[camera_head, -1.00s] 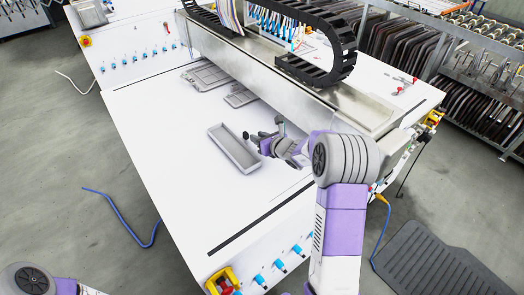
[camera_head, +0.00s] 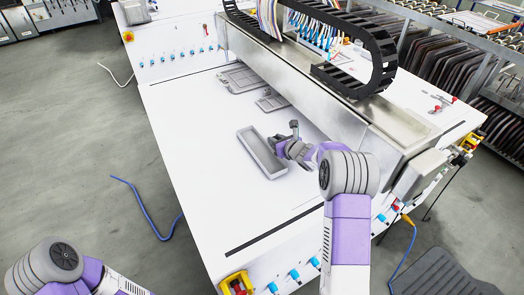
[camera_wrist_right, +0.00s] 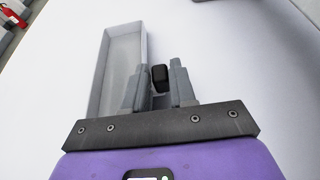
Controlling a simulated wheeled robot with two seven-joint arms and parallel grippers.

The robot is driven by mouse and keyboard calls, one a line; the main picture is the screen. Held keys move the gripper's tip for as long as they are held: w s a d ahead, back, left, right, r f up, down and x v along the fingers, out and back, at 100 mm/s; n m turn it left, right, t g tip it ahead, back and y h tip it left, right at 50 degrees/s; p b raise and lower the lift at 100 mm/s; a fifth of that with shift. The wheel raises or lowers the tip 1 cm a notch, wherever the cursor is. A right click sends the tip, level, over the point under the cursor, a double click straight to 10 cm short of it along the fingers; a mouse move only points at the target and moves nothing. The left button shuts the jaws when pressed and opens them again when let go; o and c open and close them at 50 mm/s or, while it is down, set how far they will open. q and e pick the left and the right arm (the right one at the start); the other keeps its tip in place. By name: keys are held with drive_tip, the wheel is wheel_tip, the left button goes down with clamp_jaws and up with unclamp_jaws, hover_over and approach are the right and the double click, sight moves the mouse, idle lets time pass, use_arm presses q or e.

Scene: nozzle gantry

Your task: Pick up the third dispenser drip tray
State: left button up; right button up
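My right gripper (camera_head: 284,138) is at the tray's right side. In the right wrist view my right gripper (camera_wrist_right: 160,85) has its fingers apart, the left one overlapping the tray and the right one beyond its right side. A small black piece shows between them. Whether the fingers touch the tray wall is unclear. My left arm shows at the lower left; its gripper is out of view.
Two other flat grey trays, a larger one (camera_head: 238,80) and a smaller one (camera_head: 272,103), lie farther back beside the metal gantry beam (camera_head: 300,75). A black cable chain (camera_head: 380,60) arches above the beam. The white table (camera_head: 215,190) is clear in front.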

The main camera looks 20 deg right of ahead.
clamp_jaws()
drive_tip(key=shift+r, duration=0.15)
